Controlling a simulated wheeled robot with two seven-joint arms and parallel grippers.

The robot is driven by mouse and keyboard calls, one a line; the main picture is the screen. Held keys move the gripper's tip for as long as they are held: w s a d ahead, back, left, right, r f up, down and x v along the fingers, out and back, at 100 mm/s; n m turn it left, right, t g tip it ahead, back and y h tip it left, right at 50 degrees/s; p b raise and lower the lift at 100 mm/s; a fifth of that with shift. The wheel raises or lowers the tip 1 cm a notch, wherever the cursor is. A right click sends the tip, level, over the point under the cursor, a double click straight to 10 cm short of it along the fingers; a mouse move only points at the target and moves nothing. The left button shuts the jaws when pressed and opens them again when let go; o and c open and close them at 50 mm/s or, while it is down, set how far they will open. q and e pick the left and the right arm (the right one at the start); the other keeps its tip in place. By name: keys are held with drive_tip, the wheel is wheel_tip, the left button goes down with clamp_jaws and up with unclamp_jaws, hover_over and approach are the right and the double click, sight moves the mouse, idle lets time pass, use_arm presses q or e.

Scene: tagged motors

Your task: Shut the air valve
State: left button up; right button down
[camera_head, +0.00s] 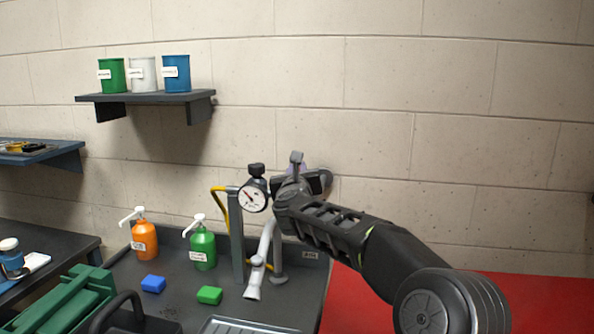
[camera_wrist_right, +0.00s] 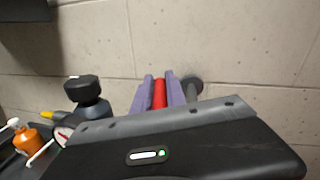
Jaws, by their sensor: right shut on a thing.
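The air valve's red lever (camera_wrist_right: 160,94) shows in the right wrist view, upright between the two purple fingers of my right gripper (camera_wrist_right: 159,84). The fingers are shut on it. In the head view my right gripper (camera_head: 297,170) is beside the pressure gauge (camera_head: 253,198), at the top of the grey stand (camera_head: 237,240); the arm hides the red lever there. A black knob (camera_head: 257,170) sits above the gauge and also shows in the wrist view (camera_wrist_right: 82,89). A grey round part (camera_wrist_right: 192,86) is behind the fingers. My left gripper is not in view.
A red surface (camera_head: 540,300) lies right. A wall shelf (camera_head: 150,96) holds three cans.

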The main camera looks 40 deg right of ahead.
drive_tip(key=shift+r+m+g+h, duration=0.1)
drive_tip(key=shift+m+g+h, duration=0.3)
drive_tip(key=shift+h, duration=0.1)
drive_tip(key=shift+s+d+m+g+h, duration=0.2)
drive_tip(key=shift+m+g+h, duration=0.6)
drive_tip(key=shift+g, duration=0.2)
drive_tip(key=c, duration=1.4)
unclamp_jaws()
drive_tip(key=shift+o, duration=0.2)
drive_tip(key=shift+a, duration=0.15)
drive_tip(key=b+v, duration=0.2)
drive_tip(key=v, duration=0.5)
drive_tip(key=shift+s+a+b, duration=0.25)
drive_tip(key=shift+b, duration=0.05)
